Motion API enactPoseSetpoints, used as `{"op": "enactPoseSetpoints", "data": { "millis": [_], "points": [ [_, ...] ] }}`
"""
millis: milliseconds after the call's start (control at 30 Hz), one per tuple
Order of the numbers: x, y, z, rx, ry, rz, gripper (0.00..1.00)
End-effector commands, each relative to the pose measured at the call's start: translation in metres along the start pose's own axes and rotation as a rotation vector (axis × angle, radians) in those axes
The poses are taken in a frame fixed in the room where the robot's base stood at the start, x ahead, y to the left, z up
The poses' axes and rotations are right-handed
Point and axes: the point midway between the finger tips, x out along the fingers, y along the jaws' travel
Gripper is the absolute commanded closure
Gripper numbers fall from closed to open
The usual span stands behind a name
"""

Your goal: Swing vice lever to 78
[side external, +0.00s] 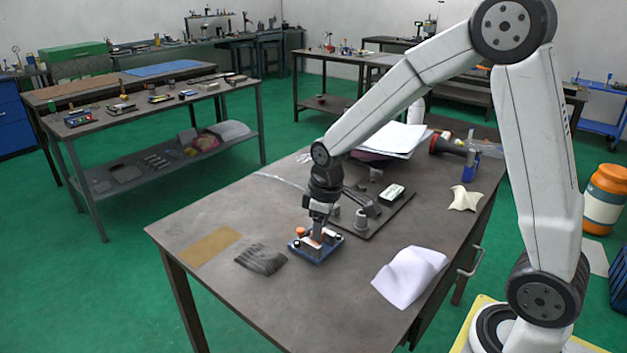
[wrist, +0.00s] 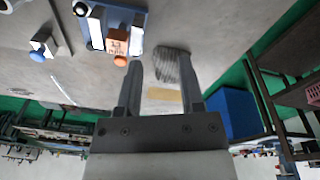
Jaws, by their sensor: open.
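The vice (side external: 316,249) has a blue base with orange and pale parts on top and stands on the near part of the grey workbench. An orange knob (side external: 300,231) shows at its left side. In the wrist view the vice (wrist: 138,18) is at the top, with an orange block and the orange knob (wrist: 120,61) at its lower edge. My gripper (side external: 318,226) points down just above the vice and partly hides it. In the wrist view my gripper (wrist: 160,62) has its fingers apart, with nothing held between them. The angle marks are too small to read.
A dark plate (side external: 385,215) with grey fittings lies behind and right of the vice. A dark striped cloth (side external: 261,259) and a tan sheet (side external: 210,246) lie to the left. A crumpled white sheet (side external: 410,276) lies to the right. The bench front is clear.

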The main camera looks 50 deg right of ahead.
Motion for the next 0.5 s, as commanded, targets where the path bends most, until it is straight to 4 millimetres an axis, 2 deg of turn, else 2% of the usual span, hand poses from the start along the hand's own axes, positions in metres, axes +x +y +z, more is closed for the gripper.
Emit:
{"op": "enactPoseSetpoints", "data": {
  "millis": [200, 500],
  "points": [
    [0.008, 0.036, -0.036, -0.162, -0.045, -0.023, 0.51],
    [0.019, 0.076, -0.069, -0.357, -0.089, -0.062, 0.51]
  ]
}}
